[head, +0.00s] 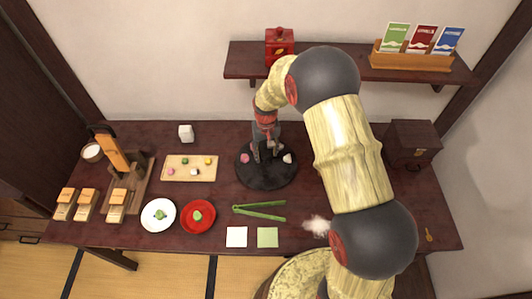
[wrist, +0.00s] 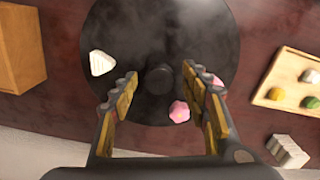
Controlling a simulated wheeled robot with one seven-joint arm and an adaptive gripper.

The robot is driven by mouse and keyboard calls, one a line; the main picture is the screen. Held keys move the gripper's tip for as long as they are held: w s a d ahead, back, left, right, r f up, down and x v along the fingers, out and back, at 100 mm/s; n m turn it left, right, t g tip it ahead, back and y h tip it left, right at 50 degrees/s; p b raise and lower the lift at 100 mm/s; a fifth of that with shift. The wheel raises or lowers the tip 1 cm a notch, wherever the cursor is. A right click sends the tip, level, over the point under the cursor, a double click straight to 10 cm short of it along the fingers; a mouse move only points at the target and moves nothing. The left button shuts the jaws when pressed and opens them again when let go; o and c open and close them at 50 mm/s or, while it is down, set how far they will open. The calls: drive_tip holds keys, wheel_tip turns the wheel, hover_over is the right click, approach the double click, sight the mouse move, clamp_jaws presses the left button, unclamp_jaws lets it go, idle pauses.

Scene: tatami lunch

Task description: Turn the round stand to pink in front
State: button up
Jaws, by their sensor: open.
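The round stand (head: 266,181) is a dark disc on the table; it also fills the upper middle of the wrist view (wrist: 165,30). A pink piece (head: 245,158) sits on its left side in the head view, and a white piece (head: 287,158) on its right side. In the wrist view the pink piece (wrist: 180,112) is by the right finger and the white piece (wrist: 102,63) is left of the left finger. A dark centre knob (wrist: 160,79) shows between the fingers. My gripper (head: 266,153) is open above the stand; contact cannot be told. It partly hides the stand's middle.
A board with small sweets (head: 205,175) lies left of the stand. Green tongs (head: 260,210) and a red plate (head: 198,228) lie in front. A dark box (head: 410,143) stands right, and a shelf (head: 245,62) hangs behind.

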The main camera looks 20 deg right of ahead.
drive_tip(key=shift+c, duration=0.9)
clamp_jaws()
